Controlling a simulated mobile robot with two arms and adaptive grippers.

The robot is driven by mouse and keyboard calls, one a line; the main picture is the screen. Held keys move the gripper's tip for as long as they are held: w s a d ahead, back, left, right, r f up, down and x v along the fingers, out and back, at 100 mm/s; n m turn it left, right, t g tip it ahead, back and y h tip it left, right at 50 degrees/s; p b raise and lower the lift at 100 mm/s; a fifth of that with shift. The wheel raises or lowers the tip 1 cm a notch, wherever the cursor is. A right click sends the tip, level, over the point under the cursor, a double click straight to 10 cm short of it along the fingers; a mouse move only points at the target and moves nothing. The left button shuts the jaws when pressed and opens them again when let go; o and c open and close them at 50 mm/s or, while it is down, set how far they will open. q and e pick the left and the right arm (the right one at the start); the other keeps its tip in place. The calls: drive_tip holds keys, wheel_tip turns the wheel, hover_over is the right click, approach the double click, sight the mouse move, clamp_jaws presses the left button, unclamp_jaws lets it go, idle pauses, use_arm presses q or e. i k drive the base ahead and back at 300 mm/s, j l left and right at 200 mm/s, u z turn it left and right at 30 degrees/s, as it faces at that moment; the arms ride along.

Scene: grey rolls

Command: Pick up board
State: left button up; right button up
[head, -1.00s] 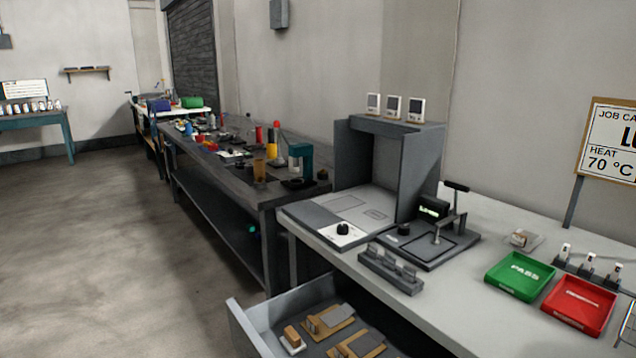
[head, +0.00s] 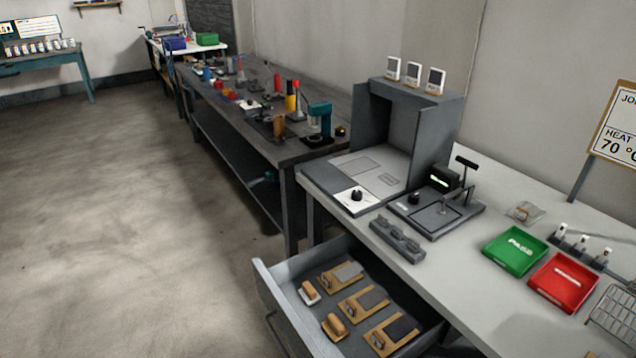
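An open grey drawer (head: 283,295) under the near table holds several flat tan boards, each with a dark or grey plate on it. One board (head: 327,283) with a grey plate lies at the back of the drawer. Another board (head: 351,312) with a dark plate lies in the middle. A third board (head: 378,340) lies toward the front. Two small brown-topped blocks (head: 309,292) lie along the drawer's left side. Neither of my grippers shows in the head view.
The table (head: 470,262) carries a grey open-fronted booth (head: 377,130), a press-like device (head: 437,213), a grey slotted holder (head: 397,240), a green PASS tray (head: 515,250), a red tray (head: 563,282) and a wire rack (head: 613,318). A cluttered dark bench (head: 245,140) stands behind. Floor at left is clear.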

sight(344, 274)
drive_tip(key=k+j+z, duration=0.2)
drive_tip(key=j, duration=0.15)
drive_tip(key=j+z, duration=0.2)
drive_tip(key=j, duration=0.15)
drive_tip(key=k+j+z, duration=0.2)
drive_tip(key=j+z, duration=0.2)
drive_tip(key=j, duration=0.2)
drive_tip(key=k, duration=0.05)
